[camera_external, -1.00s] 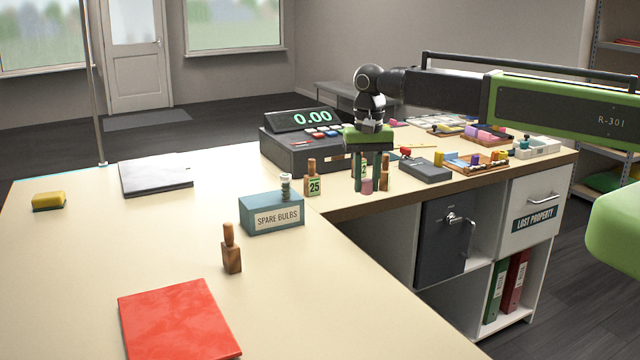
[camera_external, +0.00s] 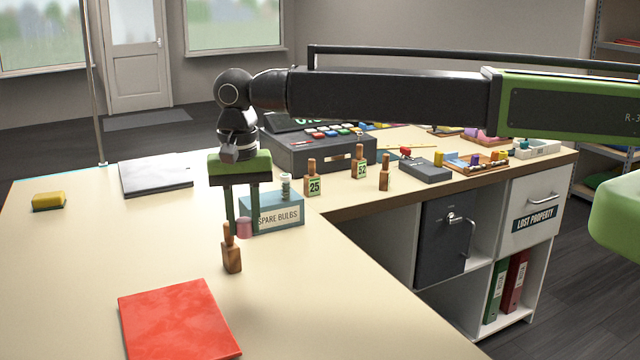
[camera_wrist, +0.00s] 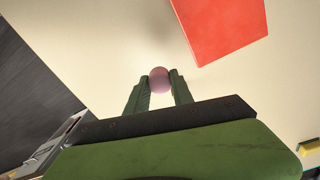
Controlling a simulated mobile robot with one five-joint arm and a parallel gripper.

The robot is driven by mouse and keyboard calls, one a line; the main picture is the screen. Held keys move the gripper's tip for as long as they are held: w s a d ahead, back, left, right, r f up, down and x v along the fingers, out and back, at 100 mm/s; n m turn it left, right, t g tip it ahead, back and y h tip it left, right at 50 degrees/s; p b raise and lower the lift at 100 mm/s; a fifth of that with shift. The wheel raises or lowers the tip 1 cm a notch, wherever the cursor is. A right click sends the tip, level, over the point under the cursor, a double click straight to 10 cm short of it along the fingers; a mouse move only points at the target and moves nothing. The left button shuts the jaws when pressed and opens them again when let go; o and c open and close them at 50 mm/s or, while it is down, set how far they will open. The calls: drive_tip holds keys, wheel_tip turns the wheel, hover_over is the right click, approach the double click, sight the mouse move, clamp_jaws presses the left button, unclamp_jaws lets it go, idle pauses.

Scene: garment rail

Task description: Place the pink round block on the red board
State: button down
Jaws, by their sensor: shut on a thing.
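The pink round block (camera_external: 244,228) is held between the two green fingers of my gripper (camera_external: 243,226), above the table. The block also shows between the fingertips in the wrist view (camera_wrist: 159,80), where my gripper (camera_wrist: 159,85) is shut on it. The red board (camera_external: 178,322) lies flat at the near left of the table in the external view. It also shows at the top right of the wrist view (camera_wrist: 222,28), apart from the block. In the external view my gripper is behind and to the right of the board.
A wooden stamp (camera_external: 231,250) stands close in front of my gripper. The spare bulbs box (camera_external: 272,214) is just behind it. Numbered wooden stamps (camera_external: 313,180) and a cash register (camera_external: 320,150) stand further back. The table left of my gripper is largely clear.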

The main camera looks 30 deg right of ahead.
drive_tip(key=b, duration=0.7)
hover_over(205, 314)
wheel_tip(205, 314, down, 7)
drive_tip(key=shift+f, duration=0.1)
wheel_tip(205, 314, down, 4)
drive_tip(key=b, duration=0.4)
drive_tip(key=shift+f, duration=0.2)
drive_tip(key=shift+r, duration=0.3)
drive_tip(key=shift+f, duration=0.3)
drive_tip(key=c, duration=1.1)
unclamp_jaws()
drive_tip(key=shift+r, duration=0.1)
drive_tip(key=shift+r, duration=0.1)
wheel_tip(205, 314, up, 12)
drive_tip(key=p, duration=1.2)
drive_tip(key=shift+r, duration=0.15)
